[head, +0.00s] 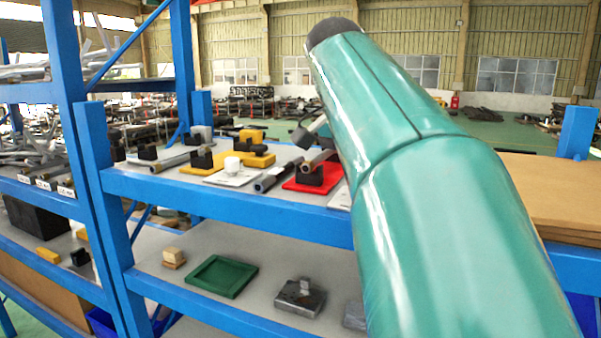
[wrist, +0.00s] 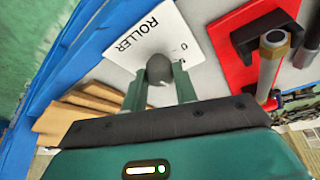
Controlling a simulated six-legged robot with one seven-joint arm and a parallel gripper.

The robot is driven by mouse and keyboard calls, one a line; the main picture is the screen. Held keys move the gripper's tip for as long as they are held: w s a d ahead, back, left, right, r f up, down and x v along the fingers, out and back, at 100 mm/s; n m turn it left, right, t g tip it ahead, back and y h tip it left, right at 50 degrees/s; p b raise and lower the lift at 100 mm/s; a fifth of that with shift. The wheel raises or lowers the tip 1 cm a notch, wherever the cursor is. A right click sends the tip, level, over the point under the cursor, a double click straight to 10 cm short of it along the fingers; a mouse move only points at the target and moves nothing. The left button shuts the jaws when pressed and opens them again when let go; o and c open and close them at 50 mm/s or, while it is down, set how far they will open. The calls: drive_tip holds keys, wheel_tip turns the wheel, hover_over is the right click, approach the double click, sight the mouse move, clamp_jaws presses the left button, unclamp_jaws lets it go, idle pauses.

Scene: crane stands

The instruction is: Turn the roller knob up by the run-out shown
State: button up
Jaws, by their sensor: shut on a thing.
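The roller knob (wrist: 159,67) is a dark grey round knob on a white card (wrist: 130,35) printed ROLLER, with small marks and a 0 beside it, in the wrist view. My gripper (wrist: 160,84) is shut on the knob, with one green finger on either side. The lower part of the knob and any pointer on it are hidden or too small to read. In the head view my green arm covers the gripper and the knob. I cannot make out a run-out reading in either view.
A red plate (wrist: 233,58) with a black bracket (wrist: 257,34) and a pipe (wrist: 270,62) lies right of the card. In the head view, yellow blocks (head: 257,160) and several pipes share the blue shelf. A green tray (head: 222,277) and a metal block (head: 300,298) sit below.

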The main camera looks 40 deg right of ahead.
drive_tip(key=shift+m+g, duration=0.4)
drive_tip(key=shift+m, duration=0.7)
drive_tip(key=o, duration=1)
drive_tip(key=shift+c, duration=0.2)
drive_tip(key=shift+r, duration=0.1)
